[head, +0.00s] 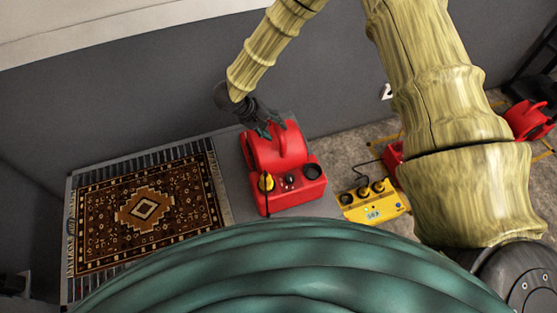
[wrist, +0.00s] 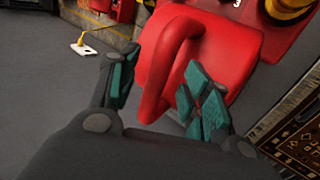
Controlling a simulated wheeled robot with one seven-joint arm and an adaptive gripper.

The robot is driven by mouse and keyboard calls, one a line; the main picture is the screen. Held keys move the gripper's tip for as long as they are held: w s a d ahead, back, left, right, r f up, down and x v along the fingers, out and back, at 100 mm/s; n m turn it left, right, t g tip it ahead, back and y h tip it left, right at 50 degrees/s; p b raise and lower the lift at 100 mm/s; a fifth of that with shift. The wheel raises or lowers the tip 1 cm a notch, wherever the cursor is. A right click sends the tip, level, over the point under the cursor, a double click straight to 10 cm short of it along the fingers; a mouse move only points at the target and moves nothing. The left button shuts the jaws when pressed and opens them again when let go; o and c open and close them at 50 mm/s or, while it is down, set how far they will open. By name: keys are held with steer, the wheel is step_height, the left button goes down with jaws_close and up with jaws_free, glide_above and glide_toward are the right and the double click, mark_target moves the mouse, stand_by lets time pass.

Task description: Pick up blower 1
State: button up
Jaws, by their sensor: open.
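A red blower (head: 277,152) with a raised loop handle stands on a grey surface, right of the rug; its front panel carries a dark knob and a yellow plug with a cord. I cannot read a number on it that marks it as blower 1. The blower also fills much of the wrist view (wrist: 225,45). My gripper (head: 268,128) is at the top of this blower. In the wrist view my gripper (wrist: 160,82) is open, with teal finger pads on either side of the red handle (wrist: 168,70). Whether the pads touch the handle is unclear.
A patterned rug (head: 180,200) lies to the left. A yellow power box (head: 365,208) sits right of the blower. Another red blower (head: 527,121) stands at far right, and a red object (head: 392,156) is partly hidden behind my arm. A grey wall runs behind.

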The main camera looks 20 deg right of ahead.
mark_target(277, 130)
steer(key=shift+p+x, duration=0.35)
steer(key=shift+x, duration=1.55)
steer(key=shift+s, duration=0.15)
jaws_close()
steer(key=shift+r, duration=0.1)
